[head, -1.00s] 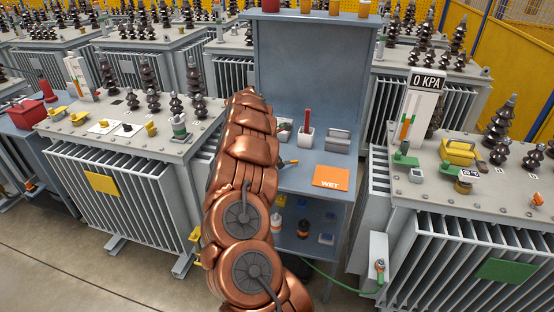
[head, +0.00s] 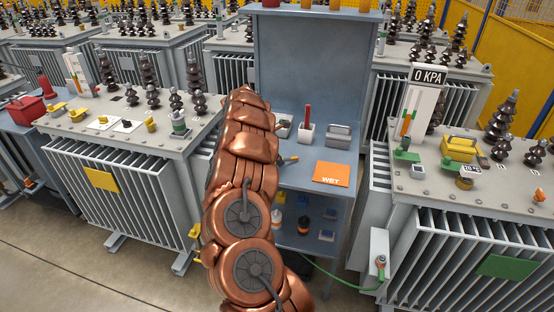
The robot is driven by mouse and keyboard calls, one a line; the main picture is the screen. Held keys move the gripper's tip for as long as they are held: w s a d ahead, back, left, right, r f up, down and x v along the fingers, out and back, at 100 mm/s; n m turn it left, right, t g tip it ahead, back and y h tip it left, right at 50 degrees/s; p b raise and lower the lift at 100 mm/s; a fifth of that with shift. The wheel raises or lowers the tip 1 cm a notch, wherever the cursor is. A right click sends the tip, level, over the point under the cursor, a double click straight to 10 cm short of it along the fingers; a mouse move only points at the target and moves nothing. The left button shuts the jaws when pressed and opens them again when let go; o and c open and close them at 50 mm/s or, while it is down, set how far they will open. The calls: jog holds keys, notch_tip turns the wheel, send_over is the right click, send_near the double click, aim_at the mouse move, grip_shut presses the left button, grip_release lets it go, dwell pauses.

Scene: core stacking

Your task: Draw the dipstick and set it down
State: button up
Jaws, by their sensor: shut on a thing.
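My copper-coloured arm rises through the middle of the head view, in front of the left transformer's edge and the workbench. My gripper is hidden behind the arm, so its jaws and anything in them do not show. I cannot pick out the dipstick. The left transformer (head: 160,145) has yellow fittings (head: 78,115) and dark bushings on its lid. A small orange-and-dark item (head: 288,160) shows beside the arm.
A grey metal box (head: 339,135) stands on the bench. The right transformer (head: 410,183) carries a gauge reading 0 KPA (head: 429,75) and a yellow fitting (head: 459,147). A green hose (head: 330,281) crosses below. Bare floor lies at the lower left (head: 60,275).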

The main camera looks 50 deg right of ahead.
jog(key=shift+w+a+f+g+h+b, duration=0.2)
jog(key=shift+f+h+b, duration=0.3)
jog(key=shift+b, duration=0.9)
jog(key=shift+s+a+f+g+h+b, duration=0.1)
jog(key=shift+f+g+h+b, duration=0.35)
jog(key=shift+b, duration=0.9)
jog(key=shift+r, duration=0.1)
jog(key=o, duration=0.7)
jog(key=shift+w+r, duration=0.1)
jog(key=v, duration=1.1)
jog(key=shift+a+r, duration=0.25)
jog(key=shift+r, duration=0.1)
jog(key=shift+a, duration=0.1)
